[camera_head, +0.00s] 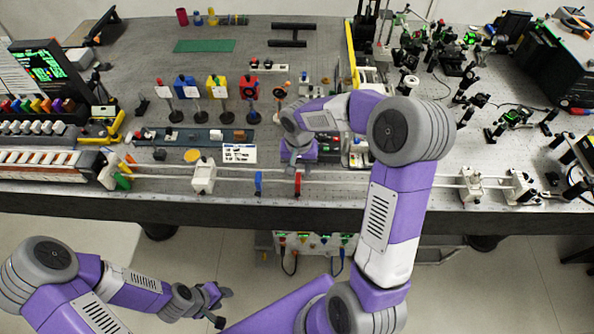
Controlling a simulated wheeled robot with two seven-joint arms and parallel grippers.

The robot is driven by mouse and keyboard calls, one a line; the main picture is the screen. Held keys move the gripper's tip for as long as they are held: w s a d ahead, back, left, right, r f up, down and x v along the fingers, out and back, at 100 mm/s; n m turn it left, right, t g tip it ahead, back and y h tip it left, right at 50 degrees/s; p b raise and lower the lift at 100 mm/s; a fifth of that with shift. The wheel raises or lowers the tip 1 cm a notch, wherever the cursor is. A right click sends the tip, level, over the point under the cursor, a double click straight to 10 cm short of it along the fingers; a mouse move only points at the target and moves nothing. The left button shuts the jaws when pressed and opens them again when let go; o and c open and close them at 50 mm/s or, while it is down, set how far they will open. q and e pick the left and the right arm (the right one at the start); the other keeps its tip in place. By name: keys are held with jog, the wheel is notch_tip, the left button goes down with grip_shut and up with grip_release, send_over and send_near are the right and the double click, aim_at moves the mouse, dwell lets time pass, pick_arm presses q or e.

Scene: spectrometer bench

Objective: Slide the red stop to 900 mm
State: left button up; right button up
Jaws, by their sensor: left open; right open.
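The red stop (298,184) stands on the long pale rail (350,181) along the bench's front edge. A blue stop (258,183) stands on the same rail to its left. My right gripper (294,166) is open, pointing down right above and behind the red stop. I cannot tell whether its fingers touch the stop. My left gripper (222,306) is open and empty, low in front of the bench, well away from the rail. No scale marks are legible at this size, so the stop's reading cannot be told.
A white carriage (204,177) sits on the rail further left. White mounts (470,184) stand at the rail's right end. My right arm covers part of the bench and rail.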

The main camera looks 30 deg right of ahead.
aim_at(298, 175)
jog(key=shift+f, duration=1.6)
jog(key=shift+c, duration=0.4)
jog(key=shift+w, duration=0.1)
grip_shut()
